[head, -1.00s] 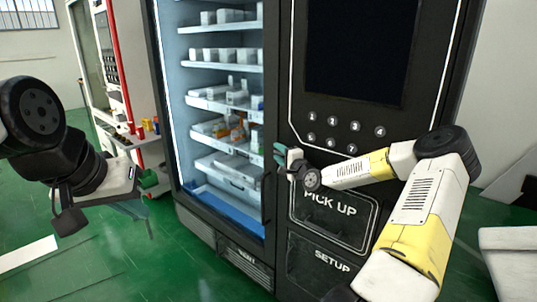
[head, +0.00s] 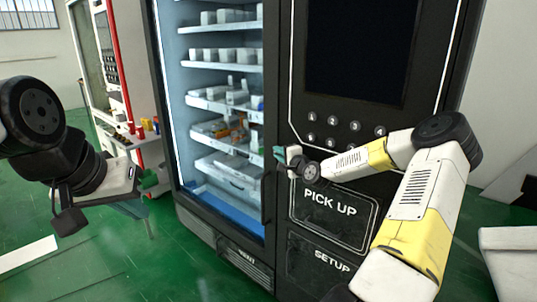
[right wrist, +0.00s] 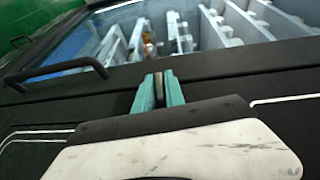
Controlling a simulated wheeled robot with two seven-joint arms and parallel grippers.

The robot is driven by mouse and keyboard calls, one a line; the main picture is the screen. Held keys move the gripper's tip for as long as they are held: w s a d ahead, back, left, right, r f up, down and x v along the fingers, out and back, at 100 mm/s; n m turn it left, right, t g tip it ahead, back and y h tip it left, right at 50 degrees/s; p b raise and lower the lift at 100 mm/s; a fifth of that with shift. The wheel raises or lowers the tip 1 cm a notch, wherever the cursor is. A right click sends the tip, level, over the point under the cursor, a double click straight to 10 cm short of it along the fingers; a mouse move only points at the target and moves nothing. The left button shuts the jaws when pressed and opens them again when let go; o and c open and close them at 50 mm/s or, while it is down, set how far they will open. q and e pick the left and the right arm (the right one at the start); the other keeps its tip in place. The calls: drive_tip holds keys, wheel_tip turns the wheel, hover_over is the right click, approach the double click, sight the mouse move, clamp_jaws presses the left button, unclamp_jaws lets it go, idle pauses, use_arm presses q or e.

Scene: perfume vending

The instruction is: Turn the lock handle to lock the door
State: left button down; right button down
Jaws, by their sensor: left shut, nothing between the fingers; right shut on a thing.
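The vending machine's glass door (head: 215,110) stands closed, as far as I can see. My right gripper (head: 281,156) is at the machine's front, beside the door's right edge. In the right wrist view its teal fingers (right wrist: 162,80) are shut on a small dark piece, the lock handle (right wrist: 159,90), which is mostly hidden between them. The handle's angle cannot be told. My left gripper (head: 140,210) is shut and empty, hanging low at the left, well away from the machine.
A dark bar door handle (right wrist: 60,69) stands out from the door frame near my right gripper. The machine's front has number buttons (head: 333,121) and a PICK UP hatch (head: 330,205). A shelf with small items (head: 145,135) stands at the left. Green floor is clear in front.

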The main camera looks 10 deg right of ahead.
drive_tip(key=g, duration=0.1)
drive_tip(key=n+g+h, duration=0.1)
drive_tip(key=g, duration=0.1)
drive_tip(key=shift+a+r+g, duration=0.1)
drive_tip(key=shift+r+g, duration=0.1)
drive_tip(key=shift+g, duration=0.1)
drive_tip(key=n+g+h, duration=0.1)
drive_tip(key=g+h, duration=0.1)
drive_tip(key=g, duration=0.1)
drive_tip(key=shift+a, duration=0.1)
drive_tip(key=g+h, duration=0.1)
drive_tip(key=g, duration=0.1)
drive_tip(key=n+g+h, duration=0.1)
drive_tip(key=g, duration=0.1)
drive_tip(key=shift+w+f+h, duration=0.1)
drive_tip(key=shift+f+h, duration=0.05)
drive_tip(key=shift+h, duration=0.25)
drive_tip(key=shift+f+n+g+h, duration=0.1)
drive_tip(key=shift+n+g+h, duration=0.4)
drive_tip(key=shift+g+h, duration=0.8)
drive_tip(key=shift+g, duration=0.3)
drive_tip(key=c, duration=1.4)
unclamp_jaws()
drive_tip(key=shift+d, duration=0.2)
